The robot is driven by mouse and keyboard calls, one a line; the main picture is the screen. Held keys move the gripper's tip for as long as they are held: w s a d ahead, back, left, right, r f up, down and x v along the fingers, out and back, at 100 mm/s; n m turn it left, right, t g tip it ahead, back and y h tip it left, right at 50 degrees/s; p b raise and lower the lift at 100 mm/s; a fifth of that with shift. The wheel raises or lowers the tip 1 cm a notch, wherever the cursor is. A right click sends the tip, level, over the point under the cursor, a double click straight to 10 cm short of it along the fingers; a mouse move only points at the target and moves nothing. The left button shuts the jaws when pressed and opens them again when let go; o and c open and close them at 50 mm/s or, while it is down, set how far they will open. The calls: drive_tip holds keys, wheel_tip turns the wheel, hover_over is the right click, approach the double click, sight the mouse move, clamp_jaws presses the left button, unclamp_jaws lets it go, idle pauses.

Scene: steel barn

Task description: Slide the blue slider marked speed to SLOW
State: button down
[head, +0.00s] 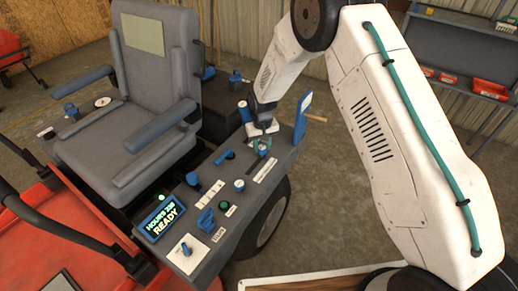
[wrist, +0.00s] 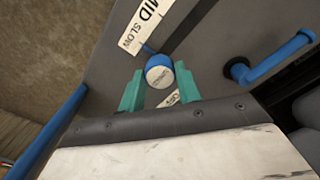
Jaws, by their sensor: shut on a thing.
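The blue speed slider knob (wrist: 160,72) has a pale cap with lettering and sits between the two green fingers of my gripper (wrist: 158,78), which is shut on it. A dark slot runs from the knob toward the upper right in the wrist view. A white label strip (wrist: 146,22) beside it reads MID and SLOW, with SLOW nearest the knob. The knob's blue stem shows at the panel close to the word SLOW. In the head view my gripper (head: 262,142) is down at the far part of the grey side console (head: 245,215), largely hiding the slider.
A blue lever (wrist: 270,60) stands right of the slider in the wrist view. In the head view, a blue upright paddle (head: 303,115) stands close to my gripper. A READY display (head: 162,215), green button (head: 224,205) and seat (head: 155,60) are nearby.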

sight(263, 147)
drive_tip(key=shift+w+d, duration=0.1)
drive_tip(key=shift+w, duration=0.05)
drive_tip(key=c, duration=1)
unclamp_jaws()
drive_tip(key=shift+w+d, duration=0.1)
wheel_tip(263, 147, up, 8)
drive_tip(key=shift+f, duration=0.1)
